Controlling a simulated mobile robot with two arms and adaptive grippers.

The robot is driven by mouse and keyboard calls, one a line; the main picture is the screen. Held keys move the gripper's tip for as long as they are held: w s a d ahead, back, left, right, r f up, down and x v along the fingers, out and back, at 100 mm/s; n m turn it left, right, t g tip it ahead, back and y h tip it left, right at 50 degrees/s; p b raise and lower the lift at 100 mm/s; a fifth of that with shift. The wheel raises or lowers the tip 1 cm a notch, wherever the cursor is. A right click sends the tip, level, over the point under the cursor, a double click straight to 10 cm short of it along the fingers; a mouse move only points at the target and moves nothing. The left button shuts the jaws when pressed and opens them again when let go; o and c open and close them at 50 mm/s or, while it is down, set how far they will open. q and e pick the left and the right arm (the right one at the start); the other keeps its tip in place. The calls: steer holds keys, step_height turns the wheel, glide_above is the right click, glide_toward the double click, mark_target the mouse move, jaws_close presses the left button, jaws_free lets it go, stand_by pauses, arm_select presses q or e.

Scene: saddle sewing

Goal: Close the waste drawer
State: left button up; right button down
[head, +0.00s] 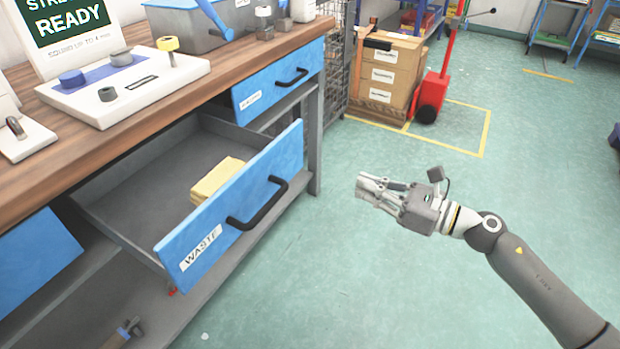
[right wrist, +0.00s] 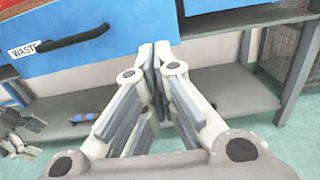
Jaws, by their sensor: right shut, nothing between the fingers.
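The waste drawer (head: 235,215) has a blue front with a white WASTE label and a black handle (head: 258,205). It is pulled out from the bench, and a yellow block (head: 216,180) lies inside it. My right gripper (head: 362,187) is shut and empty, in the air to the right of the drawer front and apart from it. In the right wrist view the closed fingertips (right wrist: 157,52) point toward the blue drawer front (right wrist: 130,40), with the handle (right wrist: 72,38) at the upper left. My left gripper is not in the head view.
A wooden-topped bench (head: 130,125) carries a control panel (head: 125,90) and a grey bin (head: 190,25). Another blue drawer (head: 275,80) sits shut beyond the waste drawer. Stacked boxes (head: 385,75) and a red pallet truck (head: 432,95) stand behind. The green floor on the right is clear.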

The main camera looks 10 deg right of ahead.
mark_target(296, 161)
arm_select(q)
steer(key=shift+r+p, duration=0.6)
arm_select(e)
steer(key=x, duration=1.4)
steer(key=shift+w, duration=0.1)
